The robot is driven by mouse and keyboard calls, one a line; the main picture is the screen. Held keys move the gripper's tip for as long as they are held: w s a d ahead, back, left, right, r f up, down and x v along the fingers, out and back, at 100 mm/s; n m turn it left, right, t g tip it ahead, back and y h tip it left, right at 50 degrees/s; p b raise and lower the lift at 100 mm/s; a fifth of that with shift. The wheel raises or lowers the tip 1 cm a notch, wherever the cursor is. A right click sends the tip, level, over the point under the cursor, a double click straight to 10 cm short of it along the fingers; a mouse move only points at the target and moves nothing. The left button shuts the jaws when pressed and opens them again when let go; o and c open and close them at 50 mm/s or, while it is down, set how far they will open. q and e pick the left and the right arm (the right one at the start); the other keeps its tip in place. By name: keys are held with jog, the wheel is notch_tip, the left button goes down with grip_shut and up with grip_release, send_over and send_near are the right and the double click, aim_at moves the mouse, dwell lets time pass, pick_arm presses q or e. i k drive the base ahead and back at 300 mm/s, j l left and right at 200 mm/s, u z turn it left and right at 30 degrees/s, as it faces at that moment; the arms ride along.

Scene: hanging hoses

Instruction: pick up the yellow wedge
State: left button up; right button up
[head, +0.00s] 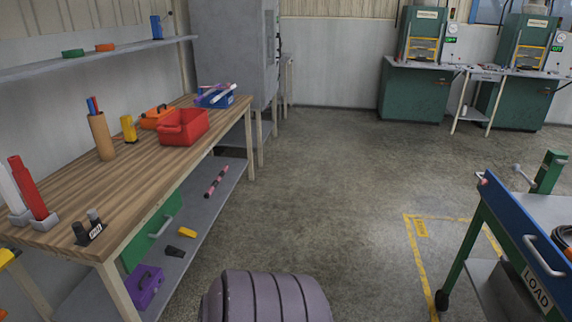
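A small yellow piece (187,232), which looks like the yellow wedge, lies on the grey lower shelf (208,206) under the wooden workbench (142,166). A small black piece (175,251) lies just in front of it on the same shelf. The yellow piece is small here, so its exact shape is hard to tell. Another yellow object (128,128) stands upright on the bench top; it looks like a block or a device. Neither of my grippers is in view.
A pink and black rod (216,181) and a purple toolbox (145,286) are also on the lower shelf. A blue cart (522,234) stands at right. The floor (320,190) between is open.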

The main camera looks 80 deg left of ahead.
aim_at(184, 231)
jog(key=u, duration=3.4)
jog(key=i+l+z, duration=0.3)
jog(key=i, duration=0.15)
jog(key=i+l+z, duration=0.1)
jog(key=i+z, duration=0.15)
jog(key=i, duration=0.2)
jog(key=i+l+z, duration=0.1)
jog(key=i, duration=0.85)
jog(key=i+l, duration=0.2)
jog(key=i, duration=0.75)
jog(key=l+z, duration=0.05)
